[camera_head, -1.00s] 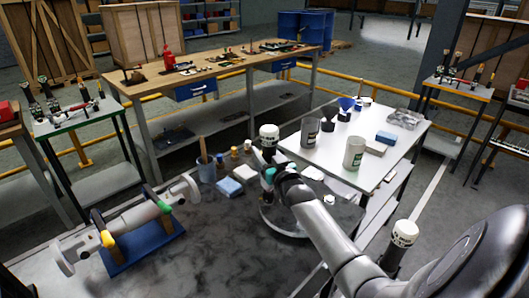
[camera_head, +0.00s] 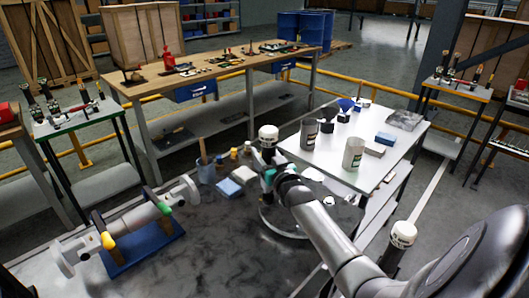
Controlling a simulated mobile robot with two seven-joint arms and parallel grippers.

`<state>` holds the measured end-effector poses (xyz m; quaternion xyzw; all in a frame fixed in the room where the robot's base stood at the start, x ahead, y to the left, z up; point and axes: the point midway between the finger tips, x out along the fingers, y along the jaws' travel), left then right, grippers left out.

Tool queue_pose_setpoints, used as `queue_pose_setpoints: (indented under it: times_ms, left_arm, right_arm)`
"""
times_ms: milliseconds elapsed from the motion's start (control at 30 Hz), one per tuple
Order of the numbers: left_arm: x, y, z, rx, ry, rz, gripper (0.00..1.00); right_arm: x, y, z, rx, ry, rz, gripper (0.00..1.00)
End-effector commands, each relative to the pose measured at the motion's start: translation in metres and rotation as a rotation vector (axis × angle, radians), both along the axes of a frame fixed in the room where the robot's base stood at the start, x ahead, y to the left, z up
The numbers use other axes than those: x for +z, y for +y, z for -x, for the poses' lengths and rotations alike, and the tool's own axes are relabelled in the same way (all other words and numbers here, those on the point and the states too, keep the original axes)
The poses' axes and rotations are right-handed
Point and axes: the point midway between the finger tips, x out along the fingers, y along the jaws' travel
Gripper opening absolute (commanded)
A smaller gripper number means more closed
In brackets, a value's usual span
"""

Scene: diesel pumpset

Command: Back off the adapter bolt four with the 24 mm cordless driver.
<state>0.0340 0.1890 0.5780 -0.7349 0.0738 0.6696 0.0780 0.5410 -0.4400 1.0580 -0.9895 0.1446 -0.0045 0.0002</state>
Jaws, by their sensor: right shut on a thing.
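My right arm comes in from the lower right, and its gripper (camera_head: 264,164) is near the middle of the picture, above the bench. It is shut on a dark tool with a white, lettered cap (camera_head: 268,133), which stands above the fingers. I cannot read whether this is the 24 mm cordless driver. A teal part (camera_head: 269,178) shows at the gripper. A round metal part (camera_head: 284,224) lies below and to the right, partly hidden by my arm. Adapter bolt four cannot be made out. My left gripper is not in view.
A shaft assembly (camera_head: 130,221) with yellow and green parts rests on a blue stand (camera_head: 147,249) at left. A white table (camera_head: 325,171) holds canisters. Another white-capped tool (camera_head: 403,234) is at right.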

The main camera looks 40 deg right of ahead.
Motion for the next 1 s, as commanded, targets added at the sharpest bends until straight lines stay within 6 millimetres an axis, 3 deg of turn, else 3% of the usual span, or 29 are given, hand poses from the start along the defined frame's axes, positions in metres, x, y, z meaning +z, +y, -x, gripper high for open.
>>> queue_pose_setpoints:
  times_ms: [33,1000]
  left_arm:
    - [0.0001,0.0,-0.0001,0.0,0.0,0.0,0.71]
    - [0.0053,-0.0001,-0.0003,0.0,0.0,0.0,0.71]
  right_arm:
    - [-0.0078,0.0031,0.0008,0.004,0.015,-0.012,0.0]
    - [-0.0057,0.0039,0.0009,0.005,0.016,-0.013,0.0]
